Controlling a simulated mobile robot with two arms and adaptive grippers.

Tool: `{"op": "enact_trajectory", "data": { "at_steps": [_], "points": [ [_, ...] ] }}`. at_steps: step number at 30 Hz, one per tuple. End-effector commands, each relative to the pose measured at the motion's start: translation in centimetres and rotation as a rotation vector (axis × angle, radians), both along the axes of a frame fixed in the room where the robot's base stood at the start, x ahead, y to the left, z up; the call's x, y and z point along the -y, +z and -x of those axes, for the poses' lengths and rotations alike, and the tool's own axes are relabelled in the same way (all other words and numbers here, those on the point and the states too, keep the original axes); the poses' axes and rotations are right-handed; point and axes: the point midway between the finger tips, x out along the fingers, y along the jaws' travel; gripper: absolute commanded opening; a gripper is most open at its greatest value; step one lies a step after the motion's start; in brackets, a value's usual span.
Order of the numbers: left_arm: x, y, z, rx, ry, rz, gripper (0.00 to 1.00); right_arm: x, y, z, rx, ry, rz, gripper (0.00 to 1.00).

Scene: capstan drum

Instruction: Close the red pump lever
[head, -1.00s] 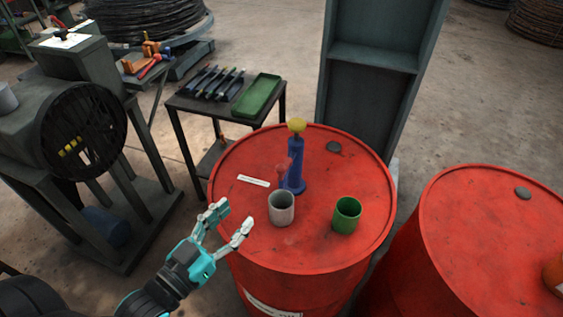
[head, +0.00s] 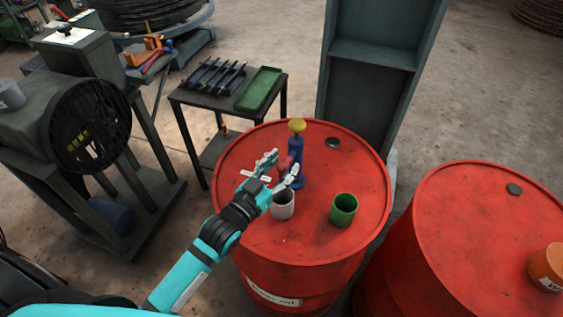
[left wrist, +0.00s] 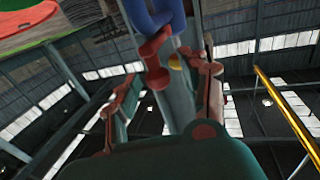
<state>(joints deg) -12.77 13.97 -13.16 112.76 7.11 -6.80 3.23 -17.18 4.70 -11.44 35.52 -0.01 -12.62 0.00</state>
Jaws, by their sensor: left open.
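The blue pump (head: 297,172) with a yellow top (head: 297,126) stands upright on the red drum (head: 345,165). Its small red lever (head: 284,165) is on the pump's left side, partly hidden by my fingers. My left gripper (head: 281,167) is open, its two fingers either side of the lever. In the left wrist view the red lever (left wrist: 154,52) hangs from the blue pump body (left wrist: 152,14) between the spread fingers; I cannot tell whether they touch it. My right gripper is not in view.
A grey-white cup (head: 283,207) stands just below my left gripper, and a green cup (head: 343,210) is to its right. A second red drum (head: 465,230) stands at right. A small table with a green tray (head: 259,88) is behind at left.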

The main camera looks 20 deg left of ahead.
Motion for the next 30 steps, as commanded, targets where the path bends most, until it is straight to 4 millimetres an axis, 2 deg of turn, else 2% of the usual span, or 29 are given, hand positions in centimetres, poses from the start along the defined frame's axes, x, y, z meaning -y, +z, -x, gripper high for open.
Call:
{"op": "enact_trajectory", "data": {
  "at_steps": [8,18,30],
  "points": [
    [0.05,-0.03,-0.12,0.000,0.000,0.000,0.45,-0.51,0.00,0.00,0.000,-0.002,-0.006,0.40],
    [0.02,-0.03,-0.10,0.000,0.000,0.000,0.01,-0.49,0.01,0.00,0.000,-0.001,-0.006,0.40],
    [0.03,-0.07,-0.06,-0.001,0.000,0.000,0.00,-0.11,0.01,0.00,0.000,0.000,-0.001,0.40]
  ]
}}
